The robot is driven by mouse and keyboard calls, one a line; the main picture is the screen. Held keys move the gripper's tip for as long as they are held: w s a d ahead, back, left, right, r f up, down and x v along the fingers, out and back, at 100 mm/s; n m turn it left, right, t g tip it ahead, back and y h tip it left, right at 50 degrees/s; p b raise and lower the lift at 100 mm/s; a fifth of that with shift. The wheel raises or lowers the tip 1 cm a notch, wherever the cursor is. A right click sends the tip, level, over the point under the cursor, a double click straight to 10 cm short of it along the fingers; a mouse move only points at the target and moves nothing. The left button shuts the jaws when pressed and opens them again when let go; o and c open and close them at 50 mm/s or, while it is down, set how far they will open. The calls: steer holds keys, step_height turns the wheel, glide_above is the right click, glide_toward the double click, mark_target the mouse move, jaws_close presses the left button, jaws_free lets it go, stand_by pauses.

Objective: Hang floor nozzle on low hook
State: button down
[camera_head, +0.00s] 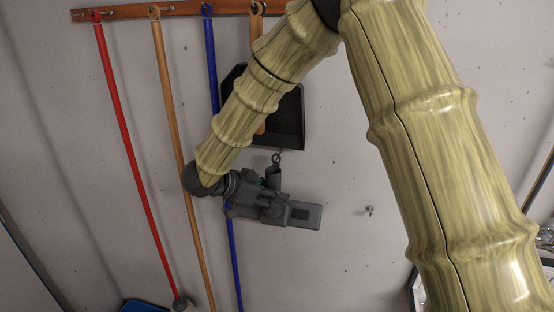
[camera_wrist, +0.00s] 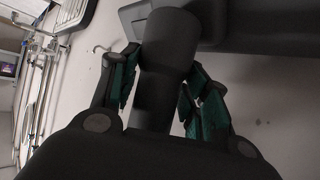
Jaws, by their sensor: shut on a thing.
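In the wrist view the green finger pads of my gripper (camera_wrist: 160,95) sit on both sides of the dark neck (camera_wrist: 168,45). The low hook (camera_head: 370,210) is a small metal hook on the wall, right of the nozzle and apart from it. In the wrist view a pale hook (camera_wrist: 100,50) shows left of the neck.
A wooden rail (camera_head: 130,12) at the top left holds a red pole (camera_head: 125,135), an orange pole (camera_head: 170,90), a blue pole (camera_head: 211,70) and a black dustpan (camera_head: 292,115). The blue pole passes behind my gripper. The wall around the low hook is bare.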

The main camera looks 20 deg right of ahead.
steer(key=shift+f, duration=0.25)
steer(key=shift+f, duration=0.25)
stand_by(0.5)
steer(key=c, duration=0.6)
jaws_free()
steer(key=shift+c, duration=0.2)
